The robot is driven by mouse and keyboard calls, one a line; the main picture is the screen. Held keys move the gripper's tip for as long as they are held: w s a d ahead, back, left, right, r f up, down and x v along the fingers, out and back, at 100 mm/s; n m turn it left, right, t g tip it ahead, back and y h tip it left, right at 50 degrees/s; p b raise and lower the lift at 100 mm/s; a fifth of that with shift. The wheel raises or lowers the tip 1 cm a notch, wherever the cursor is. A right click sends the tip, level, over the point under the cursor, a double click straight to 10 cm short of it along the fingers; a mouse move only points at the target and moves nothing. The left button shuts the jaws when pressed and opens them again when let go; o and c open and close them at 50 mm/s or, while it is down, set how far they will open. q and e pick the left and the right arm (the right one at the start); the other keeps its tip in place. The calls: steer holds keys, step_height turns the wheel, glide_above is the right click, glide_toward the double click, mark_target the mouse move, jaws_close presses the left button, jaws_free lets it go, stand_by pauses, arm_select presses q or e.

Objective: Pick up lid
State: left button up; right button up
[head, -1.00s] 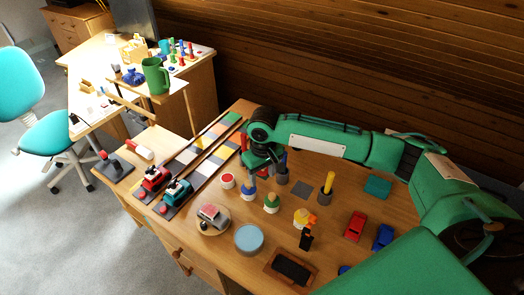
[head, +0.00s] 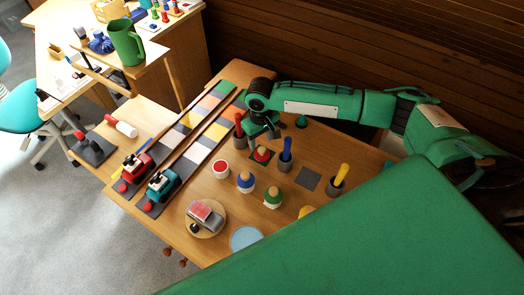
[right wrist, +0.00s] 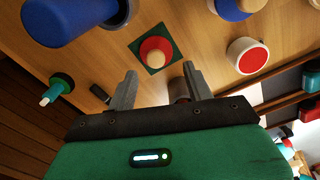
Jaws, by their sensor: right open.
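A red domed lid with a pale wooden knob (head: 262,154) sits on a small dark green square on the desk. In the right wrist view the red lid (right wrist: 152,50) lies just beyond my fingertips, roughly between their lines. My right gripper (head: 263,134) is open and empty behind the lid in the head view; its two grey fingers also show in the right wrist view (right wrist: 160,82). Nearby are a blue knobbed piece (head: 246,182), a green knobbed piece (head: 273,198) and a white pot with a red top (head: 220,168). My left gripper is out of view.
Upright handles in dark cups stand close by: red (head: 239,127), blue (head: 286,151) and yellow (head: 341,175). A bare grey square (head: 308,179) lies to the right. A round wooden board (head: 205,222) carries a grey and red block. A wooden wall runs behind.

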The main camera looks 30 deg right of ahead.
mark_target(262, 149)
steer(key=shift+f, duration=0.65)
steer(key=shift+d+f, duration=0.15)
steer(key=shift+f, duration=0.2)
steer(key=f, duration=0.1)
steer(key=f+p, duration=0.1)
steer(key=f, duration=0.1)
steer(key=shift+w+d+f, duration=0.2)
steer(key=shift+w+f, duration=0.05)
steer(key=shift+f, duration=0.4)
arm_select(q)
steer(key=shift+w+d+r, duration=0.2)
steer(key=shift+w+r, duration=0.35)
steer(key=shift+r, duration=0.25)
arm_select(e)
steer(key=c, duration=1.1)
